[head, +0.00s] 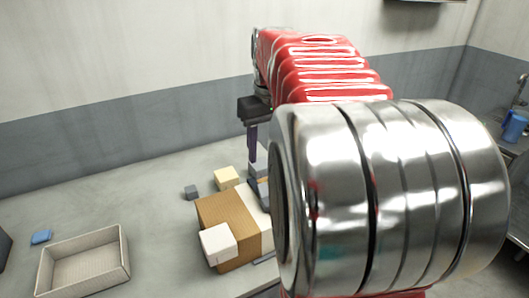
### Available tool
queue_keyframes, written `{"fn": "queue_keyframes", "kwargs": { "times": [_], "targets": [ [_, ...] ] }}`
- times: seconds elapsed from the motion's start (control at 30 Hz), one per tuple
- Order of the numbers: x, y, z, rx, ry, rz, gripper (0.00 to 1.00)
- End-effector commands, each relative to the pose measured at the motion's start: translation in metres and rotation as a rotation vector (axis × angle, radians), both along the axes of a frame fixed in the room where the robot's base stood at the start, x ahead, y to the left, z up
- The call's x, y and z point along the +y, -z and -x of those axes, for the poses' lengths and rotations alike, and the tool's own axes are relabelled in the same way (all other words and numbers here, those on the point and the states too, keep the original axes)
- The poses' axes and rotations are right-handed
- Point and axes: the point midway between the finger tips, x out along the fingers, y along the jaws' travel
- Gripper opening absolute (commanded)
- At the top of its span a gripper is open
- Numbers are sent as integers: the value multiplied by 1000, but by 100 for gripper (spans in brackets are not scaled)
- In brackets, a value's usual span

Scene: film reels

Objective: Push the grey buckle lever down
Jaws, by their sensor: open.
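My gripper (252,160) hangs pointing down behind a brown block with white parts (228,212), left of my big metal arm link. Its black body and one dark purple finger show; I take it as open, and I see nothing held. Some grey pieces (258,186) show just below the fingertip, between the brown block and my arm. They may include the buckle lever, but my arm hides much of that spot. I cannot tell the lever's shape or tilt, nor whether the finger touches it.
A pale yellow block (227,177) and a small dark grey cube (191,192) lie behind the brown block. An empty beige tray (122,262) and a blue piece (41,236) are at the left. The grey table (140,195) is clear between them. A wall stands behind.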

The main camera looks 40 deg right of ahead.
Motion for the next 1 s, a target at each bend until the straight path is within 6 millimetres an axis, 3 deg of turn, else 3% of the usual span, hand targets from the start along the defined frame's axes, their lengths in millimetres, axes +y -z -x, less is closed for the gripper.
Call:
{"fn": "queue_keyframes", "kwargs": {
  "times": [0.23, 0.37, 0.67, 1.0],
  "targets": [
    [4, 0, 0, -3, -4, 3, 44],
    [22, -1, 0, -19, -20, 14, 44],
    [109, 4, 11, -103, -95, 57, 44],
    [203, 29, 47, -231, -188, 76, 44]
  ]
}}
